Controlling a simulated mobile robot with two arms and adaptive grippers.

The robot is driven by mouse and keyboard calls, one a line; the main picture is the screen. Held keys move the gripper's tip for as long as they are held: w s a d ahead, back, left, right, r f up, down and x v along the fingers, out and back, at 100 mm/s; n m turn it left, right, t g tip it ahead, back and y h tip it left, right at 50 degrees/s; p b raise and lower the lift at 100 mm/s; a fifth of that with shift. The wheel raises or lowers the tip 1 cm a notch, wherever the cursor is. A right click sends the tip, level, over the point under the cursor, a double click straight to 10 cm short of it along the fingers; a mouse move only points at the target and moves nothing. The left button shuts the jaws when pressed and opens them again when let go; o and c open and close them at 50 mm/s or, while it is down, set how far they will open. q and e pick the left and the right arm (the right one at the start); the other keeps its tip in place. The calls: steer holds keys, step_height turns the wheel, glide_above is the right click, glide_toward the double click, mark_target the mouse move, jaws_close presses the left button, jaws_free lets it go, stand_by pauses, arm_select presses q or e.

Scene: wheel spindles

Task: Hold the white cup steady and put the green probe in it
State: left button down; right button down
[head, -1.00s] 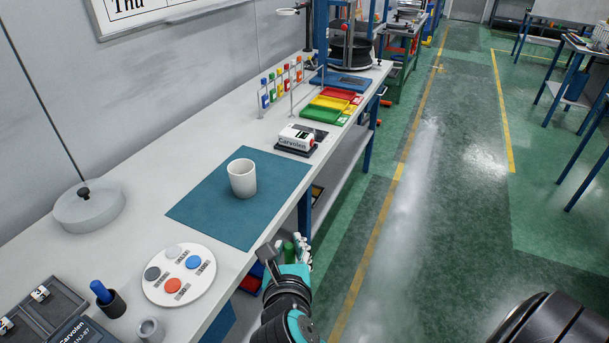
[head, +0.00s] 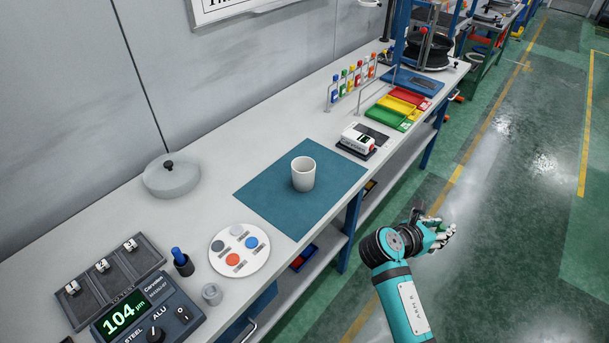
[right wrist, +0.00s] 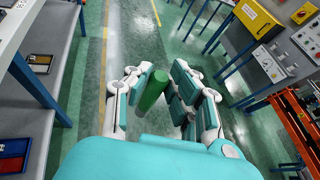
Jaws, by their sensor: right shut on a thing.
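The white cup (head: 303,176) stands upright and empty-looking on a blue-green mat (head: 262,205) on the bench. No gripper touches it. My right gripper (head: 440,234) is over the floor, to the right of the bench and apart from the cup. In the right wrist view my right gripper (right wrist: 165,95) is shut on the green probe (right wrist: 152,90), a green cylinder held tilted between the fingers. I cannot make out the probe in the head view. My left gripper is not in view.
A round plate with coloured discs (head: 240,249), a blue-handled tool in a holder (head: 181,262) and a meter (head: 145,312) lie left of the mat. A labelled white device (head: 358,140) and coloured trays (head: 397,107) stand behind it. The mat around the cup is clear.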

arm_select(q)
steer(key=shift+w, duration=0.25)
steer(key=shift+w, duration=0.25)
